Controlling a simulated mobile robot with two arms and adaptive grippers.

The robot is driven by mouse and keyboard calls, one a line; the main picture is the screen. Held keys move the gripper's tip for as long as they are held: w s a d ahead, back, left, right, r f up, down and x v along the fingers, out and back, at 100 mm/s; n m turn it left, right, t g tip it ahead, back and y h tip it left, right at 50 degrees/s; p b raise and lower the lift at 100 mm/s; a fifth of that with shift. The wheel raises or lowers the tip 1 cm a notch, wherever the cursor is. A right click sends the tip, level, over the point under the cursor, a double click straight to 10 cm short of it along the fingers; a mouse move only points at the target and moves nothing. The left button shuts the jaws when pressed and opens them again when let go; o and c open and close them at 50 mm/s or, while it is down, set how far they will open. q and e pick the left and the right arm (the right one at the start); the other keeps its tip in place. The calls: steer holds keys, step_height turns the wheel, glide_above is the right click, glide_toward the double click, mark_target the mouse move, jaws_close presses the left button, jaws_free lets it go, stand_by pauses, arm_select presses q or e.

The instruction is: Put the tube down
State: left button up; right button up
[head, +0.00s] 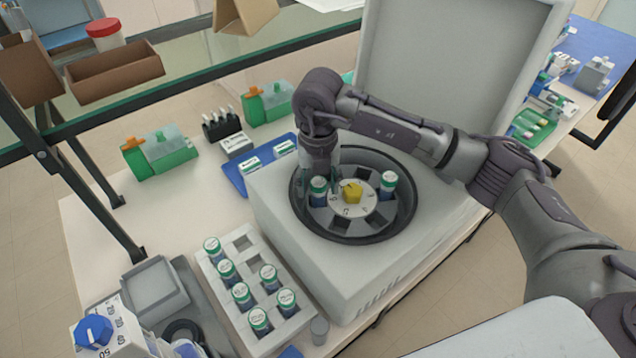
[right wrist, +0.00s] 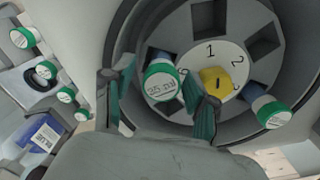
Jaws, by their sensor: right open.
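A tube with a green-rimmed white cap (head: 319,187) stands in a slot on the left side of the centrifuge rotor (head: 344,214). In the right wrist view this tube (right wrist: 163,84) shows "25 ml" on its cap. My right gripper (head: 322,178) is open, with its green-padded fingers (right wrist: 160,92) on either side of the tube. Whether a pad touches it I cannot tell. A second capped tube (head: 388,182) stands on the rotor's right side; it also shows in the right wrist view (right wrist: 270,110). My left gripper is not in view.
The centrifuge lid (head: 455,75) stands open behind my right arm. A white rack (head: 217,284) with several capped tubes is at the front left. A yellow knob (head: 352,193) sits at the rotor's centre. A blue tray (head: 234,172) lies behind the centrifuge.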

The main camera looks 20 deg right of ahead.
step_height(320, 180, up, 12)
steer(key=p, duration=0.5)
steer(key=shift+s+p, duration=0.15)
steer(key=shift+p, duration=0.25)
